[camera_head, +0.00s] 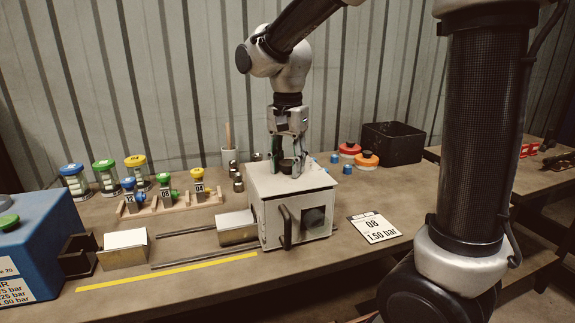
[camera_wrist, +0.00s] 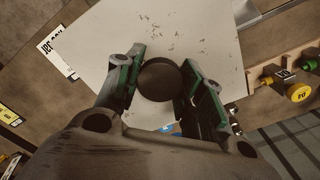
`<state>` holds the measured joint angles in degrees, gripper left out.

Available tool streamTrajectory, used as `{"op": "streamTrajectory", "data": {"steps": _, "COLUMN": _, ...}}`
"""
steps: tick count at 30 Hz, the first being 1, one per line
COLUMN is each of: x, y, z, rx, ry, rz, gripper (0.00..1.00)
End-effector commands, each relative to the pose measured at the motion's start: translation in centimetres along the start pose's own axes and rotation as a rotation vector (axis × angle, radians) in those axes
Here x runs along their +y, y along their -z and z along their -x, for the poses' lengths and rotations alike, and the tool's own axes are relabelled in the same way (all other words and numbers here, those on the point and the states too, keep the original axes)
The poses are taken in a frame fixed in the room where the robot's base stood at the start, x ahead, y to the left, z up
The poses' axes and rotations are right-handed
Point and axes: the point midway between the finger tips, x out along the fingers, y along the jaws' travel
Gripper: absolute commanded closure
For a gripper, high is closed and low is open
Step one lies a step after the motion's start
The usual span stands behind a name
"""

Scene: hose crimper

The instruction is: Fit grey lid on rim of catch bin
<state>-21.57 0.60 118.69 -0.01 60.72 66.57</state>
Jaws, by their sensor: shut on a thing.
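The light grey square top plate, which looks like the lid (camera_head: 308,181), lies level at the top of a pale box (camera_head: 297,221) with a black handle and a dark window in front. I cannot tell whether it is seated on the box or a separate part. In the wrist view the plate (camera_wrist: 120,42) shows scuff marks. My gripper (camera_head: 287,166) points straight down and is shut on a dark round knob (camera_wrist: 160,79) above the plate's middle. A black open bin (camera_head: 394,144), possibly the catch bin, stands at the back right.
Orange-and-red caps (camera_head: 366,159) lie between box and bin. A printed card (camera_head: 374,228) lies right of the box. A wooden rack with gauges (camera_head: 166,199) and metal rods (camera_head: 200,258) are at left. A blue machine (camera_head: 38,248) stands at far left.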

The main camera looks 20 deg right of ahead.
Motion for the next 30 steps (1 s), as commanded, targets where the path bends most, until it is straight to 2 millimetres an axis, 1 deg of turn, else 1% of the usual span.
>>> {"op": "streamTrajectory", "data": {"steps": 2, "x": 0.00, "y": 0.01, "z": -0.40, "rx": 0.001, "ry": 0.001, "rz": 0.000, "gripper": 0.92}}
{"op": "streamTrajectory", "data": {"steps": 9, "x": -0.02, "y": 0.01, "z": -0.44, "rx": 0.001, "ry": 0.001, "rz": 0.000, "gripper": 0.92}}
{"op": "streamTrajectory", "data": {"steps": 15, "x": -0.02, "y": 0.01, "z": -1.04, "rx": 0.001, "ry": 0.001, "rz": 0.000, "gripper": 0.92}}
{"op": "streamTrajectory", "data": {"steps": 16, "x": -0.01, "y": 0.01, "z": -1.09, "rx": 0.000, "ry": 0.001, "rz": 0.000, "gripper": 0.60}}
{"op": "streamTrajectory", "data": {"steps": 19, "x": -0.01, "y": 0.01, "z": -1.05, "rx": 0.000, "ry": 0.001, "rz": 0.000, "gripper": 0.42}}
{"op": "streamTrajectory", "data": {"steps": 20, "x": -0.02, "y": 0.01, "z": -1.04, "rx": 0.001, "ry": 0.001, "rz": 0.000, "gripper": 0.40}}
{"op": "streamTrajectory", "data": {"steps": 30, "x": -0.04, "y": 0.02, "z": -0.75, "rx": 0.001, "ry": 0.002, "rz": 0.000, "gripper": 0.40}}
